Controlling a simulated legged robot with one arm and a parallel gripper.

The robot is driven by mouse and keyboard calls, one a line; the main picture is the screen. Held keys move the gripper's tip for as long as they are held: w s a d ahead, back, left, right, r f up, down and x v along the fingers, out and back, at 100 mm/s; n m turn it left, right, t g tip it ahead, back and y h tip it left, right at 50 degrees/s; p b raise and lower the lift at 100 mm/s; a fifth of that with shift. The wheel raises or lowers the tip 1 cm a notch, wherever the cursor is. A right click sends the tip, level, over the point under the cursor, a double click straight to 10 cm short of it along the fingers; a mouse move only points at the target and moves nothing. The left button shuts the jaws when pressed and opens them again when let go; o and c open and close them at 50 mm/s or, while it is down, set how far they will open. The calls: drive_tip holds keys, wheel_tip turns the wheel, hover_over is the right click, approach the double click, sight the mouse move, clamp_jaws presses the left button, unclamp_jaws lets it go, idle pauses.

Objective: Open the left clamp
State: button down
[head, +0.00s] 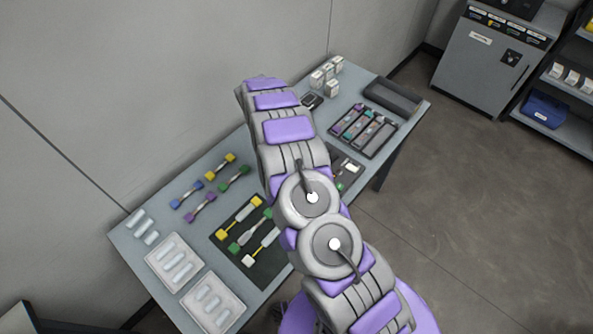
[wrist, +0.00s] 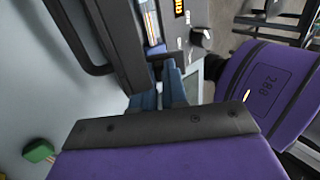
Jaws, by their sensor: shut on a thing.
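The splicing machine (wrist: 125,45) is dark, with a black bar handle (wrist: 75,40), and fills the upper middle of the wrist view. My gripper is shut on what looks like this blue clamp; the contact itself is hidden. I cannot tell whether the clamp is raised or down. In the head view my arm hides the gripper and most of the machine.
The grey table (head: 130,240) bears a dark mat (head: 262,276), white trays (head: 150,256) at the front left and a divided organizer (head: 365,130) at the right. Small white boxes (head: 332,88) stand at the back. A green piece (wrist: 38,150) lies at the left in the wrist view.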

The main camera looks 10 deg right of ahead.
drive_tip(key=shift+w+a+g+h, duration=0.3)
drive_tip(key=shift+w+g+h, duration=0.1)
drive_tip(key=shift+g, duration=0.3)
drive_tip(key=shift+w+a+p, duration=0.1)
drive_tip(key=shift+p, duration=0.2)
drive_tip(key=c, duration=1.2)
unclamp_jaws()
drive_tip(key=shift+a, duration=0.1)
drive_tip(key=shift+o, duration=0.2)
drive_tip(key=shift+r, duration=0.15)
